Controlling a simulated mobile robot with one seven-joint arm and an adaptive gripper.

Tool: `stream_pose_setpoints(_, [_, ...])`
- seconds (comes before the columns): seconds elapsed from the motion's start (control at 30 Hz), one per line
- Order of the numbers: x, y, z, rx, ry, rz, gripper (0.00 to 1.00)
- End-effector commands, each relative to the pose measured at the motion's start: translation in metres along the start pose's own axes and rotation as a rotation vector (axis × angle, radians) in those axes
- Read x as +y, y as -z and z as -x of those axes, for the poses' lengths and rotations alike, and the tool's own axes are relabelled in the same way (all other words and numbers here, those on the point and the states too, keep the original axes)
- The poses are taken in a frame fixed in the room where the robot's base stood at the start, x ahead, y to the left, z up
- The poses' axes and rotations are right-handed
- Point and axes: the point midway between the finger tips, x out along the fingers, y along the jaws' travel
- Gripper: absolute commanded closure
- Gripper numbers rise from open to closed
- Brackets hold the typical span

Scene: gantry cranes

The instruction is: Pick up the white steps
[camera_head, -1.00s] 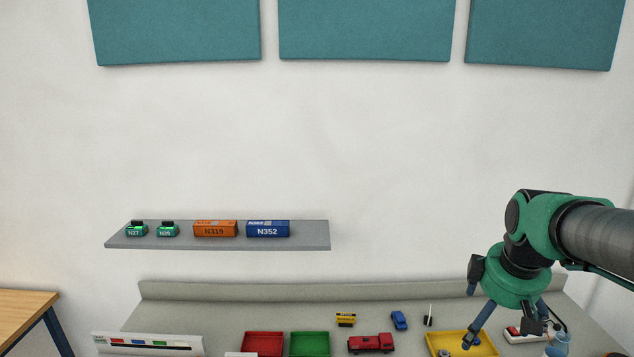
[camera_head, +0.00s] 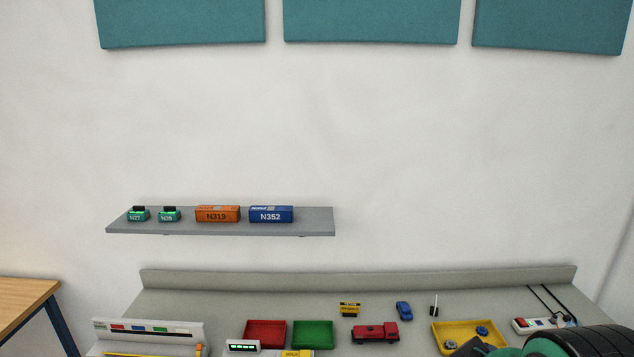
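I cannot make out any white steps for certain. A small, thin white and black piece (camera_head: 434,304) stands on the grey table behind the yellow tray, too small to name. My green and black arm reaches into the bottom right corner of the head view, over the front of the table. My gripper's fingers are below the picture edge, so what they do is hidden.
The grey table (camera_head: 240,295) holds a red tray (camera_head: 265,333), a green tray (camera_head: 313,334), a yellow tray (camera_head: 468,330), a red truck (camera_head: 376,332), a blue car (camera_head: 403,310) and a power strip (camera_head: 540,323). A wall shelf (camera_head: 320,222) holds containers.

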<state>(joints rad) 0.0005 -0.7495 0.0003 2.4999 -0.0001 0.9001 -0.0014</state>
Motion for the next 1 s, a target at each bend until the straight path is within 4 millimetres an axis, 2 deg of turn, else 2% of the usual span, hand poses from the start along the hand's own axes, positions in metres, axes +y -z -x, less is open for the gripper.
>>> stream_pose_setpoints(0.23, [-0.0003,-0.0002,0.0003,0.001,0.000,-0.002,0.00])
stream_pose_setpoints(0.27, [-0.0003,-0.0002,0.0003,0.001,0.000,-0.002,0.04])
stream_pose_setpoints(0.6, [-0.0002,0.0000,0.0003,0.001,0.000,-0.001,0.70])
stream_pose_setpoints(1.0, [0.0015,0.0035,0.0000,-0.002,-0.002,-0.002,0.70])
